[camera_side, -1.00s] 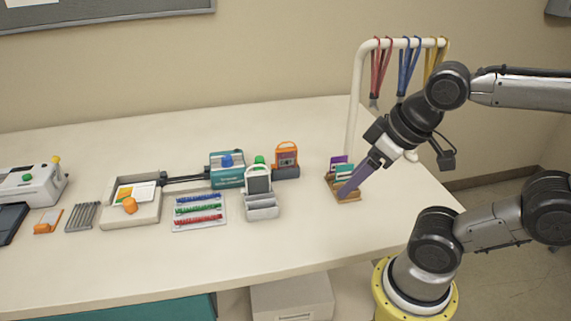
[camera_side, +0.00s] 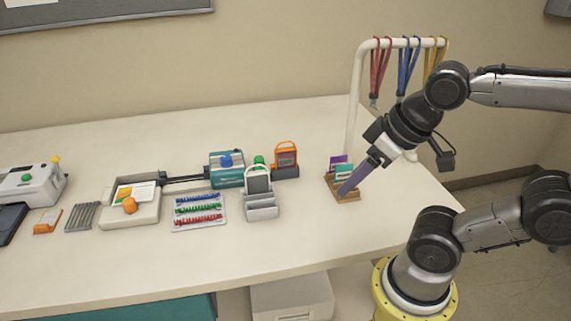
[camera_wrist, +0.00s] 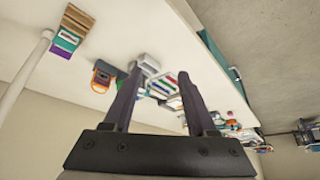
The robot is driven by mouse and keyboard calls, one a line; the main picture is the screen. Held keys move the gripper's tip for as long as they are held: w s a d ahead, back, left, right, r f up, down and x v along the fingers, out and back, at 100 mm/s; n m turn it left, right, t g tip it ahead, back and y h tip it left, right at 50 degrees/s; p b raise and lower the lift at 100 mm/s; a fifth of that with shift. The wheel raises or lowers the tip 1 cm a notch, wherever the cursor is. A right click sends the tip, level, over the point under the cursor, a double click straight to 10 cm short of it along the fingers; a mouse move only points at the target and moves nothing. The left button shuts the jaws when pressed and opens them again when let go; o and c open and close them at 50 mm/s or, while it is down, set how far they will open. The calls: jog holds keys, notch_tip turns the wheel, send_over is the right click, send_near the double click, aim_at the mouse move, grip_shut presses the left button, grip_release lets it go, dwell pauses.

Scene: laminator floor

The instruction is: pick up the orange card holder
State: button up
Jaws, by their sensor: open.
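The orange card holder (camera_side: 285,155) stands upright in a dark grey base (camera_side: 286,172) near the middle of the table, right of the teal machine. In the wrist view the orange holder (camera_wrist: 102,78) shows just left of the left finger. My gripper (camera_side: 343,194) is to the right of the holder, in front of the wooden rack in the side view. In the wrist view my gripper (camera_wrist: 159,85) has its two fingers apart with nothing held between them.
The wooden rack (camera_side: 347,195) holds purple and teal cards. A white-framed holder (camera_side: 258,180) stands in a grey stand left of the orange one. The teal machine (camera_side: 227,177) is behind. A white post (camera_side: 356,100) carries lanyards. The front table area is clear.

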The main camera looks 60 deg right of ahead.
jog(key=w+d+r+m+g, duration=0.1)
jog(key=w+d+r+m, duration=0.1)
jog(key=w+r+m, duration=0.6)
jog(key=w+d+r+m+g, duration=0.1)
jog(key=w+d+r+m, duration=0.2)
jog(key=w+m, duration=0.45)
jog(key=m+g, duration=0.4)
jog(key=m, duration=0.7)
send_over(285, 149)
jog(key=f, duration=2)
jog(key=shift+w+d+f, duration=0.15)
jog(key=shift+w+d, duration=0.15)
jog(key=shift+d, duration=0.05)
jog(key=shift+s+a+f, duration=0.1)
jog(key=shift+s+f, duration=0.1)
jog(key=shift+f, duration=1.35)
jog(key=shift+s+a+f, duration=0.1)
jog(key=shift+s+f, duration=0.05)
jog(key=shift+f, duration=1.4)
grip_shut()
